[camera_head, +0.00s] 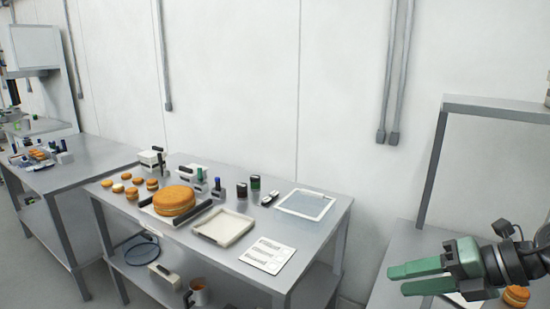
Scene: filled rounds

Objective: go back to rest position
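My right gripper (406,280), with green fingers, reaches in from the right edge. Its two fingers point left and stand apart with a gap between them, and nothing shows in the gap. It is at the lower right, in front of a grey worktable (402,244). My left gripper and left arm are not in view.
A metal table (318,233) in the middle holds a large round cake (174,200), several small filled rounds (152,184), a cream tray (222,228), a clear-lidded box (305,204) and a white card (267,254). A filled round (516,296) lies below my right gripper.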

